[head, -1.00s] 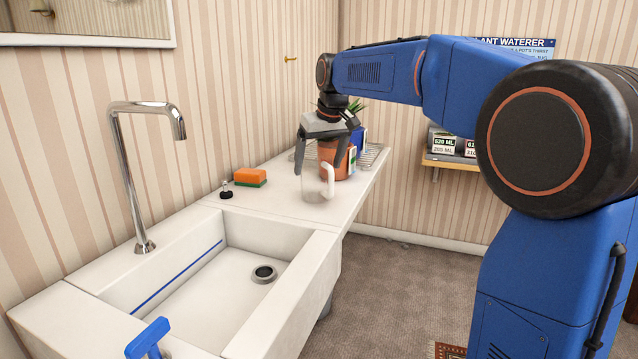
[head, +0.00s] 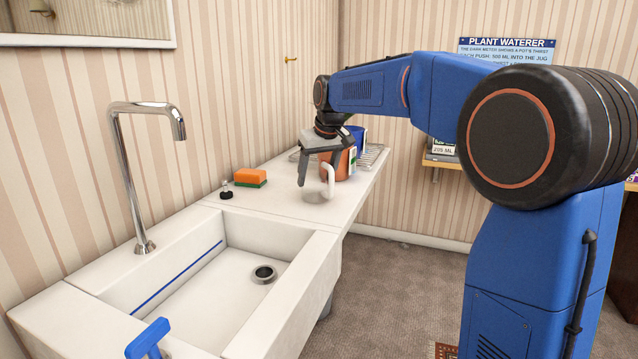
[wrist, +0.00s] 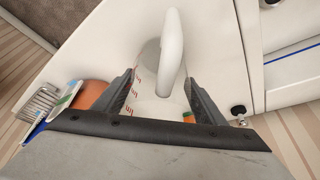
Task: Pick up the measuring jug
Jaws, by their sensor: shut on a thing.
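The measuring jug (wrist: 152,103) is clear with red markings and a thick white handle. In the head view its white handle (head: 328,181) shows below my gripper (head: 319,172), and the clear body is hard to make out. In the wrist view the jug stands between the two dark fingers of my gripper (wrist: 163,96), which are shut on it. The jug looks upright on the white counter (head: 290,207); I cannot tell whether its base touches it.
A terracotta pot (head: 342,164) stands just behind the jug, near a wire rack (head: 370,157). An orange and green sponge (head: 250,177) and a small black stopper (head: 226,190) lie to the left. The sink (head: 200,285) with its tall tap (head: 147,180) is in front.

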